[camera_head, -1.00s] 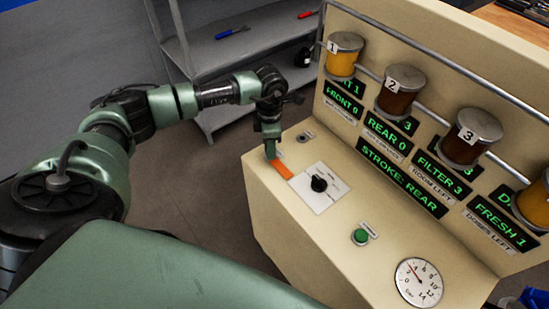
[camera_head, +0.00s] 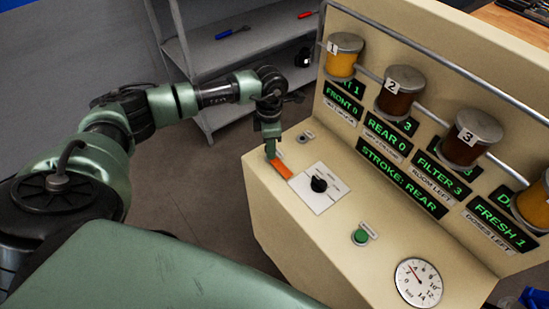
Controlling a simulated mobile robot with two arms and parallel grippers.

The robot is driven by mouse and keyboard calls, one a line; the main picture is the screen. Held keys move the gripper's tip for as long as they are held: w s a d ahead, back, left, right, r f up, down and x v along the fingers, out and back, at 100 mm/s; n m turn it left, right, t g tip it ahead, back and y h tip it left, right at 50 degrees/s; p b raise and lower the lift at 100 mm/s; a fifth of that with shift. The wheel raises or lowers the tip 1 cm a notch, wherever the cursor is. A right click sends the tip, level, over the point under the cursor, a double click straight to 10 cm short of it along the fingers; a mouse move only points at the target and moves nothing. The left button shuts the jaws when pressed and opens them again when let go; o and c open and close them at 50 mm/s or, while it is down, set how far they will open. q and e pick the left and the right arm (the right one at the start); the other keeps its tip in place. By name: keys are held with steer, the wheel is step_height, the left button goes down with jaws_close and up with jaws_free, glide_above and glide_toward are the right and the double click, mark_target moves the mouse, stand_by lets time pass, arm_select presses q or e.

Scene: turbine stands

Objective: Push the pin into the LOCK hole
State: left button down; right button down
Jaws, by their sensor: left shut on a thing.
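My left gripper (camera_head: 271,152) points down at the left end of the cream stand's flat top. It is shut on an orange piece (camera_head: 282,169), whose rest lies out along the top beside the white plate. I cannot tell whether this piece is the pin or a tag on it. A white plate (camera_head: 327,199) with a black knob (camera_head: 319,184) lies just right of it. No hole marked LOCK can be made out; small print there is unreadable. My right gripper is not in view.
The stand's upright panel (camera_head: 345,143) carries numbered jars, a rail and green displays, one reading "STROKE: REAR". A green button (camera_head: 360,237) and a round gauge (camera_head: 419,283) sit nearer the front. A grey shelf (camera_head: 240,45) with tools stands behind.

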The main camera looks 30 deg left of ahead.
arm_select(q)
steer(key=shift+r, duration=0.45)
steer(key=shift+r+p, duration=2.1)
steer(key=shift+r, duration=1.3)
